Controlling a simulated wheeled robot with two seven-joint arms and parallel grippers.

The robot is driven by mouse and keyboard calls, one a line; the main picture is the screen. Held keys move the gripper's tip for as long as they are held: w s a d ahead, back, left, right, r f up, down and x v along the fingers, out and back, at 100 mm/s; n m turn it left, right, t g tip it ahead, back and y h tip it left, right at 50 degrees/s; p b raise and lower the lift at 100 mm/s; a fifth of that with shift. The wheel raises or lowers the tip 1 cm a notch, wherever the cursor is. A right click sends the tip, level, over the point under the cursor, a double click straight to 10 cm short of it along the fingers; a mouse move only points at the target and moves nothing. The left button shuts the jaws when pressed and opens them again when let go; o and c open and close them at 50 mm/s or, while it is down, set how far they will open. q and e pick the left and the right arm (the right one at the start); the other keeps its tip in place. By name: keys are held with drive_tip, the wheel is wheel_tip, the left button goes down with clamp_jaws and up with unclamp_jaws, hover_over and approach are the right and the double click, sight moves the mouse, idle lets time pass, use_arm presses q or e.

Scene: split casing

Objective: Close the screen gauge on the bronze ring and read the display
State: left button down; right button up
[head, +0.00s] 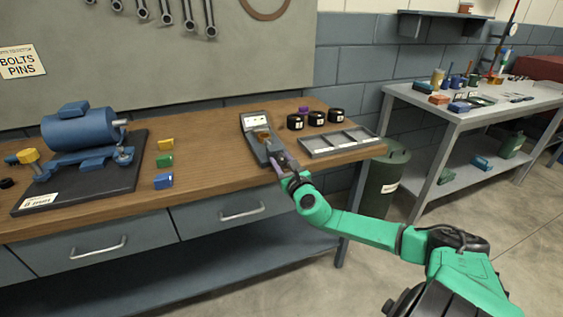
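The screen gauge (250,137) is a long dark grey device lying on the wooden bench, with a pale display (256,120) at its far end. The reading is too small to make out. A small bronze-brown piece, which looks like the bronze ring (263,134), sits on the gauge's middle; I cannot tell whether the jaws touch it. My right gripper (275,163), on the green arm, is at the near end of the gauge, by the bench's front edge. Its fingertips are small and partly hidden, so opening and contact are unclear. My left gripper is out of view.
A grey compartment tray (345,150) lies right of the gauge. Several black cylinders (317,118) and a purple piece (303,109) stand behind it. Yellow, green (164,160) and blue blocks lie left, beside a blue motor (80,128) on a dark plate. Bench between blocks and gauge is clear.

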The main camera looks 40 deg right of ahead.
clamp_jaws()
drive_tip(key=shift+m, duration=0.3)
drive_tip(key=m+b, duration=0.1)
drive_tip(key=m, duration=0.3)
drive_tip(key=shift+f, duration=0.1)
drive_tip(key=m+b, duration=0.1)
drive_tip(key=m, duration=0.2)
drive_tip(key=shift+m, duration=0.4)
drive_tip(key=m, duration=0.3)
drive_tip(key=shift+m, duration=0.3)
drive_tip(key=m, duration=0.5)
drive_tip(key=m+p, duration=0.1)
drive_tip(key=m, duration=0.5)
